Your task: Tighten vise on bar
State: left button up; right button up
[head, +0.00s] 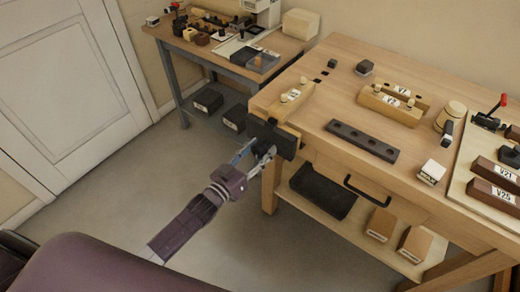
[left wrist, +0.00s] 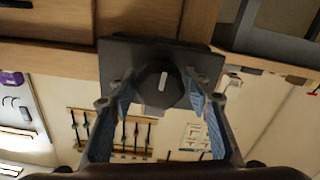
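The vise is at the bench's left front corner, with a dark front jaw (head: 284,142) and a dark handle knob (head: 262,151). A pale wooden block (head: 282,101) with a white label and pegs sits just behind it. In the left wrist view the knob (left wrist: 162,88), with a white mark, stands out from a dark square plate (left wrist: 205,64). My left gripper (head: 256,153) is at the knob. In its wrist view the fingers (left wrist: 160,98) are spread on both sides of the knob, with gaps. I cannot make out a separate bar in the jaws. My right gripper is not seen.
The workbench (head: 330,95) carries a dark strip with holes (head: 362,141), a block labelled V7 (head: 391,104), a small white box (head: 432,172) and a tray of labelled blocks at right. A drawer handle (head: 366,191) projects below. A side table (head: 230,70) stands behind; the floor at left is clear.

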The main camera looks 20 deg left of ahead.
pick_arm(q)
jog(key=c, duration=0.8)
jog(key=m, duration=0.5)
jog(key=shift+m, duration=0.3)
jog(key=shift+f, duration=0.1)
jog(key=o, duration=1.2)
jog(key=v, duration=1.2)
